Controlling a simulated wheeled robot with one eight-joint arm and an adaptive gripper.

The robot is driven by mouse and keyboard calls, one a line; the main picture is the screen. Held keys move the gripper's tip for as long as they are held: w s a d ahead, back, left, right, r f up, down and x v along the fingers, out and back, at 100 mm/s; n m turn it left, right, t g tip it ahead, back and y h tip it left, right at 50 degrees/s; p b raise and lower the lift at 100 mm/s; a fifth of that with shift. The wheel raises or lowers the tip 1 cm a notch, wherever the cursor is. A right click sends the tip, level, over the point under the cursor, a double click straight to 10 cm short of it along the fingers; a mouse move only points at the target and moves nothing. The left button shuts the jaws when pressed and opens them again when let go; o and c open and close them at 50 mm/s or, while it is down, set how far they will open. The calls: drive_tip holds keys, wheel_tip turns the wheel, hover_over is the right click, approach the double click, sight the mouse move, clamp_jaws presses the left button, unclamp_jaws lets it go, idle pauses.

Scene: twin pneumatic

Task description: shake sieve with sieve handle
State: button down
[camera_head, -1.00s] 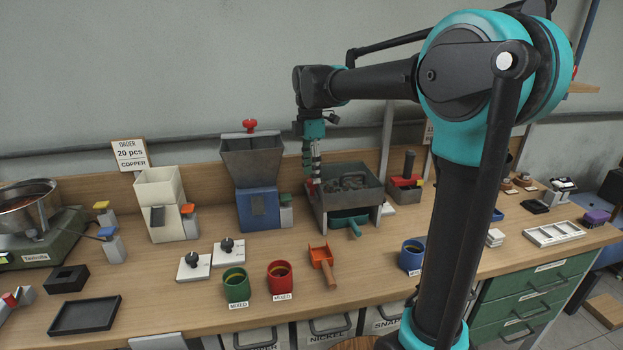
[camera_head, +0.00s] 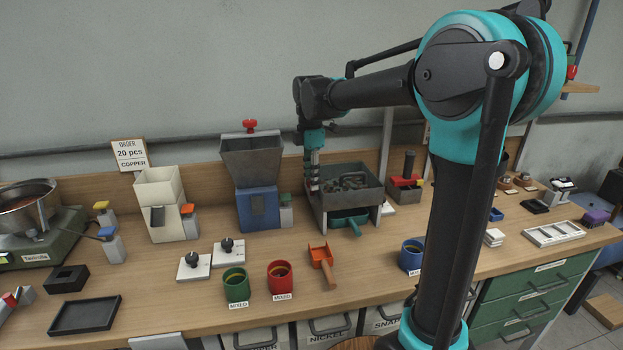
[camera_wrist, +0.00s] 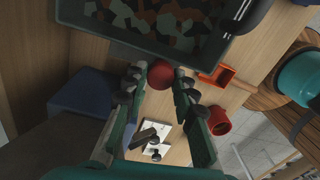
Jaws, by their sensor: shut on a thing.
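The sieve (camera_head: 357,199) is a dark grey box on a stand, with several pieces lying in it. It also shows at the top of the wrist view (camera_wrist: 150,47), holding brown, dark and greenish pieces. The sieve handle (camera_wrist: 161,74) has a round red end at the near side of the sieve. My gripper (camera_head: 312,184) is at the sieve's left side, pointing down. In the wrist view my gripper (camera_wrist: 160,80) has its fingers on either side of the red handle, shut on it. The head view hides most of the handle behind the fingers.
A green tray (camera_head: 347,217) sits under the sieve. A blue-based hopper (camera_head: 257,207) stands close on the left, and a red-and-grey block with a black post (camera_head: 407,187) on the right. An orange scoop (camera_head: 320,255) and red (camera_head: 280,279), green and blue cups stand in front.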

drive_tip(key=s+d, duration=0.1)
drive_tip(key=s, duration=0.5)
drive_tip(key=shift+s+d, duration=0.15)
drive_tip(key=shift+s, duration=0.1)
drive_tip(key=c, duration=1.2)
unclamp_jaws()
wheel_tip(320, 180, up, 12)
drive_tip(key=shift+w, duration=0.3)
drive_tip(key=shift+c, duration=0.5)
